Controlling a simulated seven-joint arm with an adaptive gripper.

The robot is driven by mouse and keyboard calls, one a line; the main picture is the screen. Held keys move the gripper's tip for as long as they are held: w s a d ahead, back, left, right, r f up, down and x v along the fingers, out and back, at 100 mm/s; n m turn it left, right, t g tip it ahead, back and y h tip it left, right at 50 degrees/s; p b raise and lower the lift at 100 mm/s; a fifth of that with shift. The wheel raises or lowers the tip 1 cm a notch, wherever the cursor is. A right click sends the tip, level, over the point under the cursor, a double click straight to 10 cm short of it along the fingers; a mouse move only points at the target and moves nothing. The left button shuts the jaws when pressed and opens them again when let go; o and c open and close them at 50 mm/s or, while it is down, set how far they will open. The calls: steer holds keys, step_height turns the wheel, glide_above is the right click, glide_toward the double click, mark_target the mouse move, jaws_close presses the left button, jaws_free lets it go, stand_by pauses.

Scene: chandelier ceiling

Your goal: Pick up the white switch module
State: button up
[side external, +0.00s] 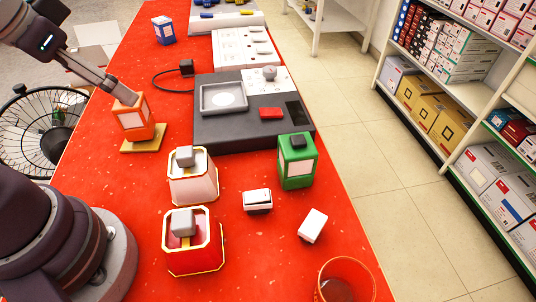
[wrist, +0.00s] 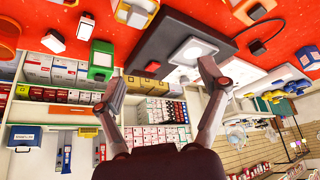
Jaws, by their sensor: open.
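Two small white blocks could be the white switch module. One white block with a dark base (side external: 257,199) sits on the red table left of and nearer than the green box; it also shows in the wrist view (wrist: 86,28). A plainer white block (side external: 313,225) lies to its right and nearer, and shows in the wrist view (wrist: 55,40). My gripper (side external: 127,97) is at the upper left, appearing over the top of an orange lantern-like box (side external: 134,121); contact cannot be told. In the wrist view my gripper (wrist: 162,74) has its fingers spread with nothing between them.
A green box (side external: 297,165), a pink-white container (side external: 193,188) and a red container (side external: 192,257) stand near the blocks. An orange cup (side external: 345,284) is at the near edge. A dark grey station (side external: 215,134) lies beyond. Shelves (side external: 440,125) stand right of the aisle.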

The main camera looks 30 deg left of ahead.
steer(key=shift+o, duration=0.6)
steer(key=n+g+y, duration=0.2)
steer(key=n+y, duration=0.1)
steer(key=n, duration=0.5)
glide_toward(257, 194)
steer(key=x, duration=1.1)
steer(key=shift+f, duration=0.15)
steer(key=c, duration=1.2)
